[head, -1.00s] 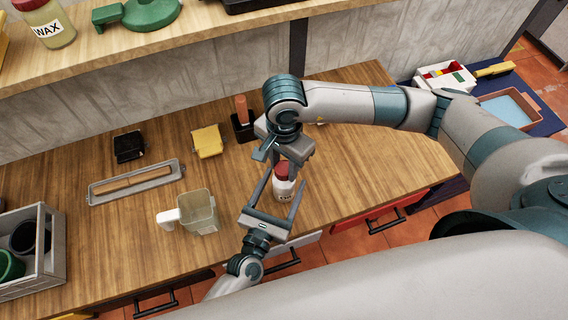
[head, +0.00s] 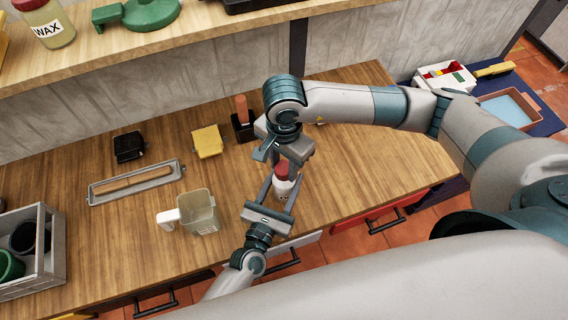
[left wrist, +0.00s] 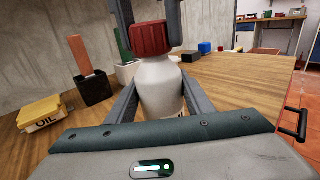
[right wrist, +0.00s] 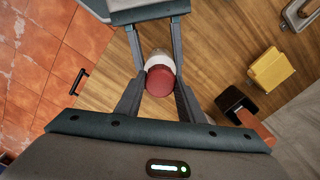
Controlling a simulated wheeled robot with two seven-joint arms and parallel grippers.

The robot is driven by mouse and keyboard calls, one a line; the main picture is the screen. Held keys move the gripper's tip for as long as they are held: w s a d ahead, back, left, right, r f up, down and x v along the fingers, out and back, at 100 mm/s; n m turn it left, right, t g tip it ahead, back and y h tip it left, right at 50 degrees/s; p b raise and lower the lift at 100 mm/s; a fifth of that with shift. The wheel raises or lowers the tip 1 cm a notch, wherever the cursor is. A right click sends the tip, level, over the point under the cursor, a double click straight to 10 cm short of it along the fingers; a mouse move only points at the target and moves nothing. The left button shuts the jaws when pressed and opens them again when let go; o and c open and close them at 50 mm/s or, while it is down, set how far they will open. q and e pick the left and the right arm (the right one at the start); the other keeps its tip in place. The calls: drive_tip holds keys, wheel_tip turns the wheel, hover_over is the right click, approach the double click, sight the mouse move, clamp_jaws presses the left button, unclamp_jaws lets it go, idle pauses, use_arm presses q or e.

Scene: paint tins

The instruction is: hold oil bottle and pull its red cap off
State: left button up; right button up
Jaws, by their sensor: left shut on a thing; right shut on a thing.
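The oil bottle (head: 283,188) is white and stands upright near the front of the wooden bench. My left gripper (head: 282,184) is shut on its body, one finger on each side; the white body also fills the middle of the left wrist view (left wrist: 158,88). The red cap (left wrist: 150,38) sits on top of the bottle. My right gripper (left wrist: 149,28) comes from above and is shut on the cap, with a finger on each side. In the right wrist view the cap (right wrist: 160,80) is between the right fingers. The bottle's label is mostly hidden.
A clear jug (head: 199,212) with a white handle stands left of the bottle. Behind are a yellow block (head: 207,141), a black holder (head: 243,126) and a grey tray (head: 135,182). A grey crate (head: 48,258) is at far left.

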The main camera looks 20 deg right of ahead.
sight(284, 167)
idle(0.6)
drive_tip(key=o, duration=0.4)
drive_tip(key=c, duration=0.5)
drive_tip(key=shift+c, duration=0.2)
drive_tip(key=shift+r, duration=0.35)
drive_tip(key=shift+r, duration=1.5)
drive_tip(key=shift+r, duration=0.1)
drive_tip(key=shift+r, duration=1.9)
